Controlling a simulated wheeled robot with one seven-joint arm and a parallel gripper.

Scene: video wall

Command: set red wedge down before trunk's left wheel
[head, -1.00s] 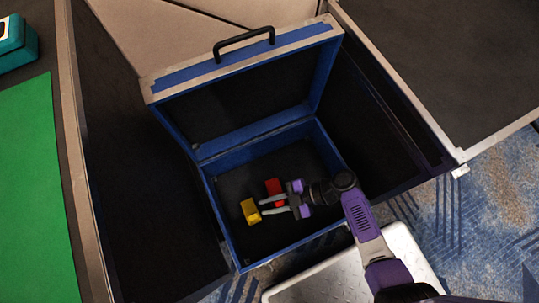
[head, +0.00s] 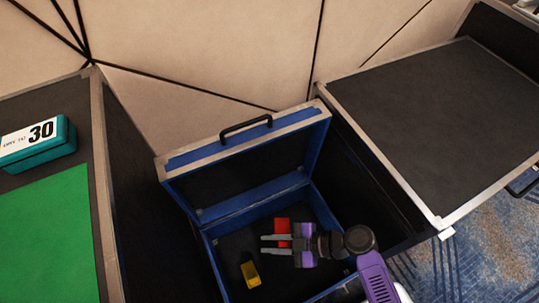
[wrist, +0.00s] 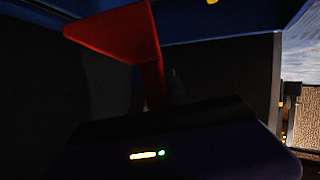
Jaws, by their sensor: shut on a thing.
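The red wedge (head: 283,227) is in my gripper (head: 274,244), which is shut on it inside the open blue-edged trunk (head: 212,264). The wedge also shows in the wrist view (wrist: 115,32), as a bent red shape with a broad face and a narrower side face. In the head view the gripper's two grey fingers point left, and they partly cover the wedge. A yellow block (head: 250,274) lies on the dark floor of the trunk, to the lower left of the fingers. The trunk's wheels do not show in any view.
The trunk's lid (head: 255,165) stands raised behind, with a black handle (head: 246,128). Dark cases flank the trunk; the right one has a bare top (head: 440,120). On the left one are a green sheet (head: 45,235) and a teal box (head: 40,145) marked 30.

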